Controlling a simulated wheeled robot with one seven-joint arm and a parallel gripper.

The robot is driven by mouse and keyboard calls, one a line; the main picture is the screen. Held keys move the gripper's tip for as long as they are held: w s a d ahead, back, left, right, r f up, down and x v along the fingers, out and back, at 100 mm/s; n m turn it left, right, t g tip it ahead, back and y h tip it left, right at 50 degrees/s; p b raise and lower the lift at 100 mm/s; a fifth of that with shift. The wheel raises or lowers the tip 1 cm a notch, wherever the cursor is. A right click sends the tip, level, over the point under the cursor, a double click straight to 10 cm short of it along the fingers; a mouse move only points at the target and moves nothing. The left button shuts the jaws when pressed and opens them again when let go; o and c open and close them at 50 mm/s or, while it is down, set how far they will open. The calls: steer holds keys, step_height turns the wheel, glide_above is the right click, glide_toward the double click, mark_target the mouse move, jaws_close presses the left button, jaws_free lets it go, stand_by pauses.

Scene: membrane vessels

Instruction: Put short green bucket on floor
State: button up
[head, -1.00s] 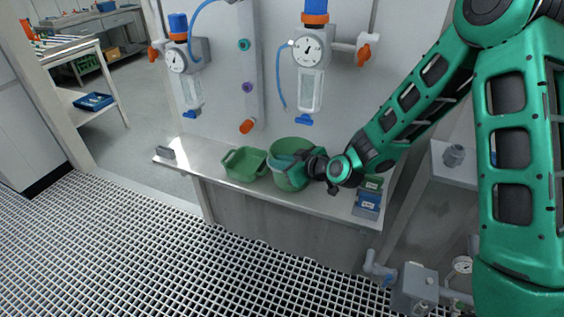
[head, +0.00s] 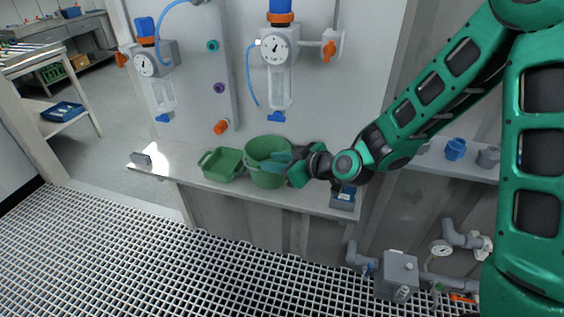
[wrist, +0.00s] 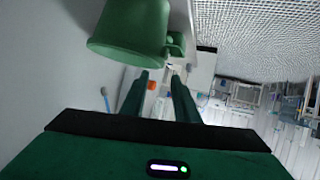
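A shallow green bucket (head: 221,164) with handles stands on the grey ledge (head: 190,176). A taller round green bucket (head: 262,171) stands close to its right; it fills the upper left of the wrist view (wrist: 125,35). A small green part behind it in the wrist view (wrist: 176,44) seems to be the shallow one. My gripper (head: 288,160) is at the right side of the taller bucket, overlapping its rim in the head view. In the wrist view my gripper (wrist: 162,82) has its two fingers apart with nothing between them. Whether a finger touches the taller bucket cannot be told.
Filter units with gauges (head: 275,50) hang on the wall panel above. The grated floor (head: 150,260) in front is clear.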

steer(key=shift+v, duration=1.15)
steer(key=shift+w+d, duration=0.15)
steer(key=shift+d, duration=0.05)
steer(key=s+d+m+g+h, duration=0.1)
steer(key=d+h, duration=0.2)
steer(key=d, duration=0.5)
steer(key=s+d+m+h, duration=0.1)
steer(key=d+m+h, duration=0.1)
steer(key=d, duration=0.6)
steer(key=s+d+r+m+g+h, duration=0.2)
steer(key=s+d+m, duration=0.2)
steer(key=s+d, duration=0.4)
steer(key=s+d+r+m+g+h, duration=0.2)
steer(key=s+d, duration=0.6)
steer(key=d, duration=0.7)
steer(key=m+h, duration=0.1)
steer(key=m, duration=0.1)
steer(key=shift+m, duration=0.3)
steer(key=s+d+r+m+g, duration=0.1)
steer(key=s+m, duration=0.1)
steer(key=s, duration=0.3)
steer(key=s+d+r+m+g, duration=0.1)
steer(key=s+d+m, duration=0.1)
steer(key=s, duration=0.2)
steer(key=s+d+r+m+g, duration=0.1)
steer(key=s+m, duration=0.1)
steer(key=s, duration=0.3)
steer(key=shift+s+d+r, duration=0.1)
steer(key=shift+s+d, duration=0.25)
steer(key=shift+c, duration=0.3)
